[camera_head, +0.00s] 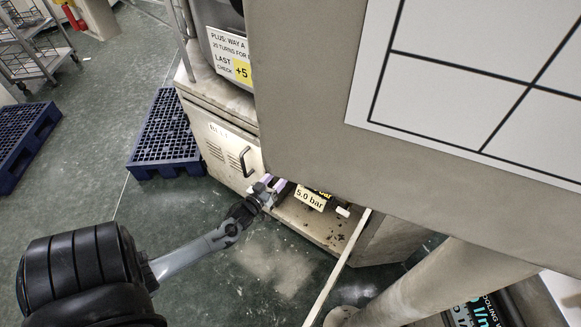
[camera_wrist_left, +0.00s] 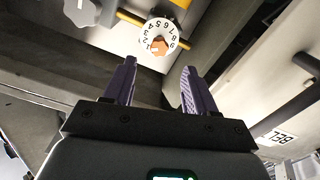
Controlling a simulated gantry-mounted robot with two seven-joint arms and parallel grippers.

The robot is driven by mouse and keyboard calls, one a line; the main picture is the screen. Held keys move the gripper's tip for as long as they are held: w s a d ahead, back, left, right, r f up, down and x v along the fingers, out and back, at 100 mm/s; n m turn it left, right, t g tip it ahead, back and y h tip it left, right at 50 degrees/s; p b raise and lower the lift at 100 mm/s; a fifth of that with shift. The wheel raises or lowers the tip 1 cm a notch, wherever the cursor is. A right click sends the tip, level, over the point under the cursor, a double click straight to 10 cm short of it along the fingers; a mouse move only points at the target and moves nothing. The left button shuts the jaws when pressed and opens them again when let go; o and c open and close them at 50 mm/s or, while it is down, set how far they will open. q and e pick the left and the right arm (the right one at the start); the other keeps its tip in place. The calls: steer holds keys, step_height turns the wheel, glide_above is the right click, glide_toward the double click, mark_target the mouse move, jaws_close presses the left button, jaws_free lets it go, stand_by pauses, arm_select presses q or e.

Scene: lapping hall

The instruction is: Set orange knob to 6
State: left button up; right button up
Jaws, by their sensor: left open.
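The orange knob (camera_wrist_left: 159,47) sits at the centre of a white round dial (camera_wrist_left: 160,33) with black digits, in the left wrist view. The dial is mounted by a yellow pipe, and its digits look turned over in this view. I cannot tell for certain which digit the knob points to. My left gripper (camera_wrist_left: 158,66) is open, its two purple fingers apart and empty, with the knob showing between and beyond the fingertips. In the head view my left gripper (camera_head: 271,188) reaches into the cabinet's opening, and the knob is hidden there. My right gripper is not in view.
A grey knob (camera_wrist_left: 82,12) stands left of the dial. In the head view, a "5.0 bar" label (camera_head: 310,199) lies right of the gripper. A cabinet door with a black handle (camera_head: 246,162) is at left, and a large grey panel (camera_head: 300,90) hangs over the opening.

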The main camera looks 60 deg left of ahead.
arm_select(q)
steer(key=shift+b+x, duration=2.2)
steer(key=shift+x, duration=2.55)
steer(key=shift+d, duration=0.15)
steer(key=shift+c, duration=0.4)
jaws_close()
